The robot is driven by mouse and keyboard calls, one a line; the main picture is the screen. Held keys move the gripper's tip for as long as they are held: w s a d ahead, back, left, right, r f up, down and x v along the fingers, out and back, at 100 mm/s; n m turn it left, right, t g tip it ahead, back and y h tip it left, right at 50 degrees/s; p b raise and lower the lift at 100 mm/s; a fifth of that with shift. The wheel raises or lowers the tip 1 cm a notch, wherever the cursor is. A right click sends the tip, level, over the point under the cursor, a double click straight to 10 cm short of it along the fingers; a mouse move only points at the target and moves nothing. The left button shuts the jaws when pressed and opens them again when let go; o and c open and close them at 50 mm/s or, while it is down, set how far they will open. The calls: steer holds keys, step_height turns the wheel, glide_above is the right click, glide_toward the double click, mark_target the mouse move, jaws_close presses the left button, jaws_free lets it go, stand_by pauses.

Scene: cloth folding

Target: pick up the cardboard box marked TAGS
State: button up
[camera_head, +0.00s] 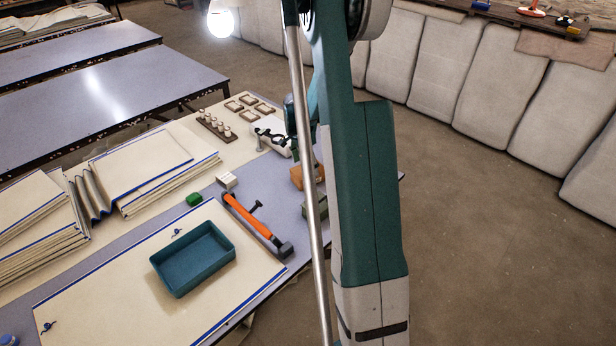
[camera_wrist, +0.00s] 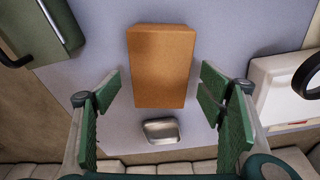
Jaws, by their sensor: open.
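A plain orange-brown cardboard box (camera_wrist: 160,58) lies on the grey table in the wrist view; no TAGS lettering is readable on the side I see. In the head view the box (camera_head: 298,178) shows beside my arm, which hides part of it. My gripper (camera_wrist: 160,95) is open and empty, its green-padded fingers spread to the left and right of the box's near end. The fingers appear apart from the box, with a gap on both sides. In the head view my arm mostly hides the gripper.
A small silver object (camera_wrist: 162,131) lies between the fingers, just nearer than the box. A green case with a dark handle (camera_wrist: 38,30) stands left, and a white device (camera_wrist: 280,85) right.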

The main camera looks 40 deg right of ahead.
mark_target(308, 169)
steer(key=shift+d+f+b, duration=0.15)
steer(key=shift+f, duration=0.75)
steer(key=shift+d+f+b, duration=0.1)
steer(key=shift+f+b, duration=0.05)
steer(key=shift+f, duration=0.7)
steer(key=c, duration=1.1)
steer(key=shift+r, duration=0.1)
steer(key=shift+c, duration=0.2)
steer(key=shift+r+p, duration=0.95)
steer(key=shift+r, duration=4)
